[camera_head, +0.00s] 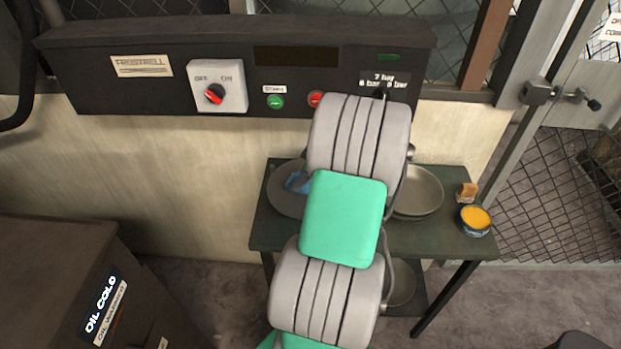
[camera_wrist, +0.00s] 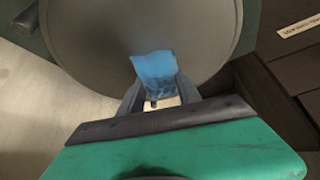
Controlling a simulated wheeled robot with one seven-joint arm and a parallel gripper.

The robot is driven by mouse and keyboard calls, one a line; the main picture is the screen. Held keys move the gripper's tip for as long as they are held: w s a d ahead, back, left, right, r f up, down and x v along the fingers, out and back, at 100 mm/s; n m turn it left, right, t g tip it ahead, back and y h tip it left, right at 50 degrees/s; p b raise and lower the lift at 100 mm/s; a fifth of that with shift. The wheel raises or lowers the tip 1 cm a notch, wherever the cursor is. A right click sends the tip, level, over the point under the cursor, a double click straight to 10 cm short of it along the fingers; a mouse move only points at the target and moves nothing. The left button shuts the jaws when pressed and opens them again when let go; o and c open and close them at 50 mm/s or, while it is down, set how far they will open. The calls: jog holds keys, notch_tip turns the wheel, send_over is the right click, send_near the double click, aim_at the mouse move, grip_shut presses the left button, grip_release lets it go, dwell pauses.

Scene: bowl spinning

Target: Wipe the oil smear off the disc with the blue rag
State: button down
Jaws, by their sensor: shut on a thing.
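The grey disc (camera_head: 286,200) lies on the dark green table, partly hidden behind my arm in the head view. In the wrist view the disc (camera_wrist: 95,40) fills the upper middle. The blue rag (camera_wrist: 155,72) is between the fingers of my gripper (camera_wrist: 160,98), which is shut on it, and its free end lies over the disc. I cannot tell how firmly the rag touches the disc. The rag also shows in the head view (camera_head: 297,182), left of my arm. No oil smear can be made out on the visible part of the disc.
A grey bowl (camera_head: 418,192) stands right of my arm on the green table (camera_head: 440,235). A tin with yellow contents (camera_head: 475,219) and a small brown block (camera_head: 467,192) are at its right end. A dark control panel (camera_head: 150,90) runs behind. A dark oil cabinet (camera_head: 60,270) stands at left.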

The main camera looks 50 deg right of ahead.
aim_at(277, 183)
jog(key=shift+w+a+b, duration=0.25)
jog(key=shift+w+a, duration=0.6)
jog(key=shift+w, duration=0.25)
jog(key=shift+w+a+b, duration=0.25)
jog(key=shift+w+a, duration=0.55)
jog(key=shift+w, duration=0.3)
jog(key=shift+r+p, duration=1.85)
jog(key=shift+r, duration=1.15)
notch_tip(277, 183, up, 3)
jog(key=shift+f+p, duration=0.1)
jog(key=shift+p, duration=0.8)
